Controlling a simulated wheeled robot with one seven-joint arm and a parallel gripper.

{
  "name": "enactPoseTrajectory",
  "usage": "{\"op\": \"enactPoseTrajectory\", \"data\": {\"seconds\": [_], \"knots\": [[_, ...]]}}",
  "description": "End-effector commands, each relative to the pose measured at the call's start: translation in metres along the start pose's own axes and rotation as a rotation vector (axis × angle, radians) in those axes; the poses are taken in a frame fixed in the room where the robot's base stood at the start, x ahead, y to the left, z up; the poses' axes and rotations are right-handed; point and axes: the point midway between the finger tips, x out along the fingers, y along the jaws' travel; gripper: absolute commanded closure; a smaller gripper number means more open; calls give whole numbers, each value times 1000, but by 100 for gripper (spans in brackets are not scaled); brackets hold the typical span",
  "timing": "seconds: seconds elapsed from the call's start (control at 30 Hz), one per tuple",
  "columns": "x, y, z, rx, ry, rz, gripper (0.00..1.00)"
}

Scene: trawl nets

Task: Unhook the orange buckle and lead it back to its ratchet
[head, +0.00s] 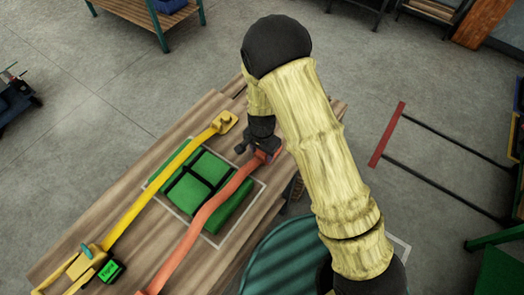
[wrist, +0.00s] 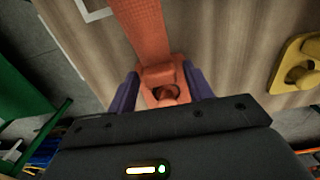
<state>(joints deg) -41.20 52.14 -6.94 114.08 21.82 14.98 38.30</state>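The orange buckle (wrist: 158,75) is at the far end of the orange strap (head: 205,213), near the table's right edge. In the wrist view it lies between the two purple fingers of my gripper (wrist: 160,88), with a finger close along each side. A narrow gap seems to show beside it, so the gripper looks open around it. A rounded orange part with a dark opening (wrist: 166,93) shows at the buckle's near end; whether the hook is engaged there is unclear. In the head view my gripper (head: 262,150) partly covers the buckle. The orange ratchet is not in view.
A green bundle (head: 188,190) lies under the orange strap and a parallel yellow strap (head: 155,190). The yellow strap runs from a yellow anchor (head: 225,122) to a yellow ratchet (head: 85,262) beside a small green display (head: 110,271). A teal ribbed drum (head: 285,258) stands right of the wooden table (head: 130,178).

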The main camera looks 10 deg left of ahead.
Motion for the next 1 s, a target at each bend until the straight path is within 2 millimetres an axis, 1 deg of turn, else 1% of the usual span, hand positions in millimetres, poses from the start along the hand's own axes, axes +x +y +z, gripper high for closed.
{"op": "enactPoseTrajectory", "data": {"seconds": [0.03,0.2,0.73,1.0], "knots": [[0,0,0,0,0,0,60],[0,0,0,0,0,0,92],[-1,0,-9,-1,0,0,92],[0,0,-9,-1,0,0,92]]}}
